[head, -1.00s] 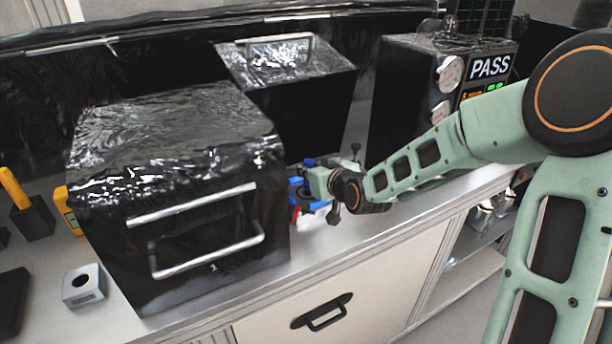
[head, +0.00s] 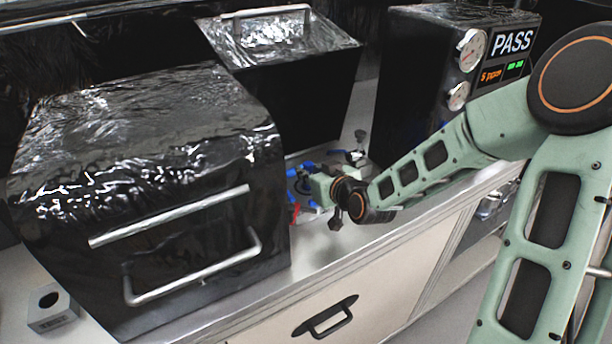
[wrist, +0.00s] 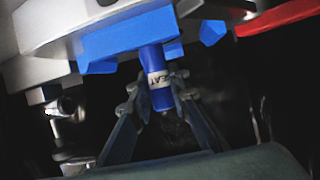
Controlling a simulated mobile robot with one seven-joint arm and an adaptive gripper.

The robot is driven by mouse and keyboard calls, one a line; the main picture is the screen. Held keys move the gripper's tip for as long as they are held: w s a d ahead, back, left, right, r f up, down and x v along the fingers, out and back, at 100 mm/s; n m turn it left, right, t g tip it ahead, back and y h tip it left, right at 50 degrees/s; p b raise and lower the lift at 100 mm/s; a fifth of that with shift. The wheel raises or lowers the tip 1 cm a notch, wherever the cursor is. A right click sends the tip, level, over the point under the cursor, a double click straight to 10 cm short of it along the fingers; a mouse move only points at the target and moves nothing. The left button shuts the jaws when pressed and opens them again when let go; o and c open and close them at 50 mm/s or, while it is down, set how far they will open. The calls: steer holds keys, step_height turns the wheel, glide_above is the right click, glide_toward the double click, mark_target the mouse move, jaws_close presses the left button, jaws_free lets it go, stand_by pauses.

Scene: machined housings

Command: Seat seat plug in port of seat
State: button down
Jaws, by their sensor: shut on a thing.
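In the wrist view, my gripper (wrist: 157,98) is shut on the seat plug (wrist: 154,66), a blue cylinder with a white band on which "EAT" can be read. The plug's far end meets or overlaps a blue block (wrist: 125,38) on a grey housing (wrist: 45,25). I cannot tell whether that end is inside an opening or only in front of it; no port opening shows. In the head view, my gripper (head: 312,186) is beside blue and red parts, partly hidden behind the large black box; the plug cannot be made out there.
The large black wrapped box (head: 215,160) with metal handles stands close left of my gripper. Another black bin (head: 290,85) is behind, and a gauge unit (head: 425,80) reading PASS is at back right. A small grey block with a hole (head: 52,310) lies front left.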

step_height(320, 180, down, 2)
steer(key=shift+r, duration=0.1)
steer(key=shift+f+b, duration=0.2)
steer(key=shift+b, duration=0.15)
steer(key=c, duration=1.8)
jaws_free()
steer(key=shift+r, duration=0.1)
steer(key=shift+r, duration=0.1)
